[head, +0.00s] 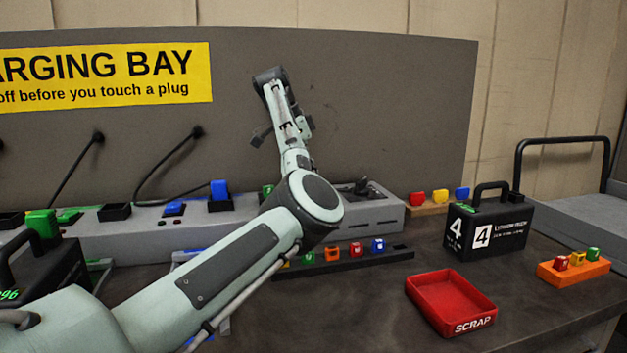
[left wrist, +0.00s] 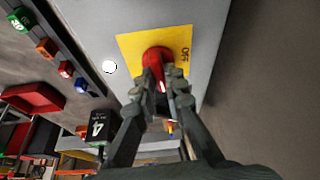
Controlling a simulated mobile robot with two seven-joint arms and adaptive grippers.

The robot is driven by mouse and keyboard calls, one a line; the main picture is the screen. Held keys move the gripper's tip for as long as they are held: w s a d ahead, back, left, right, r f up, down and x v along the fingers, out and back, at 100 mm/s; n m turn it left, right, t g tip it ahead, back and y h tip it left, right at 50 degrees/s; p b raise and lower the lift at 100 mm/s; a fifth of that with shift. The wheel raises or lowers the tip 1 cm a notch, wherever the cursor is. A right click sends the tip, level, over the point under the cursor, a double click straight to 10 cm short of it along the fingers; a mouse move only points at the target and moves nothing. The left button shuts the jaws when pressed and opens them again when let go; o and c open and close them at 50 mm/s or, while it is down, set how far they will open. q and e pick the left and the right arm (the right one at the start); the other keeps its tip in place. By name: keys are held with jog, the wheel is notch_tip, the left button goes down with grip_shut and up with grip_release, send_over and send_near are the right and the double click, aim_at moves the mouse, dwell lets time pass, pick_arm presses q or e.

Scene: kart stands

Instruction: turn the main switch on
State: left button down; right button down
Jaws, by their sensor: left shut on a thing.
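In the left wrist view, a red rotary knob (left wrist: 157,57) stands on a yellow plate (left wrist: 130,47) on top of a grey housing. The plate carries small dark lettering at its right, seen turned, that looks like OFF. A white mark shows on the knob's near side. My left gripper (left wrist: 165,82) is shut on the knob, one finger on each side, hiding part of it. In the head view the grey housing (head: 385,213) stands at the bench's back. My left arm covers part of it. I cannot make out the knob there. My right gripper is not in view.
A black rail (head: 400,254) with coloured blocks lies before the housing. A red scrap tray (head: 450,302), black battery 4 (head: 488,243) and orange block holder (head: 575,273) are at the right. A grey panel (head: 400,110) rises behind. Bare bench surrounds the tray.

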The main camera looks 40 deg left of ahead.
pick_arm(q)
jog(key=shift+m, duration=0.6)
jog(key=c, duration=1.6)
grip_release()
jog(key=v, duration=1.2)
jog(key=shift+w+a+r, duration=0.1)
jog(key=shift+w+a, duration=0.1)
